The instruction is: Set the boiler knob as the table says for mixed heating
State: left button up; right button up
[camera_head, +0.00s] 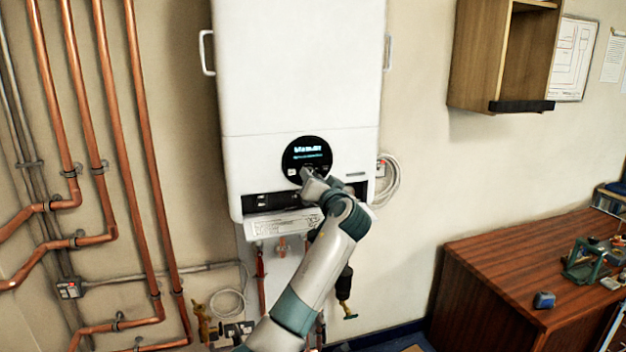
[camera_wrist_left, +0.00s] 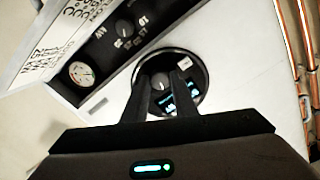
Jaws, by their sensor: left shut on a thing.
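The white boiler (camera_head: 300,80) hangs on the wall with a round black display panel (camera_head: 308,150) low on its front. The panel also shows in the left wrist view (camera_wrist_left: 197,72), with lit text too blurred to read. The grey boiler knob (camera_wrist_left: 159,82) sits on this panel between the two dark fingers of my left gripper (camera_wrist_left: 163,76). My left gripper (camera_head: 307,177) is shut on this knob and hides it in the head view. The knob's pointer setting cannot be told. My right gripper is not in view.
A second numbered dial (camera_wrist_left: 125,28) and a round gauge (camera_wrist_left: 80,72) sit on a dark strip beside the panel. A printed plate (camera_head: 285,223) projects below the boiler. Copper pipes (camera_head: 105,140) run at left. A wooden desk (camera_head: 520,260) stands at right.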

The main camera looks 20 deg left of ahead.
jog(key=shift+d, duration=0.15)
pick_arm(q)
jog(key=o, duration=1)
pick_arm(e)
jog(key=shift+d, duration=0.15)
pick_arm(q)
jog(key=shift+o, duration=0.2)
jog(key=b+v, duration=0.6)
jog(key=v, duration=1.1)
jog(key=shift+s+d, duration=0.2)
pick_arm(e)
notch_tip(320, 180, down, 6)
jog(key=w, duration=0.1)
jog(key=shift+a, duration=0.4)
pick_arm(q)
jog(key=shift+f, duration=0.1)
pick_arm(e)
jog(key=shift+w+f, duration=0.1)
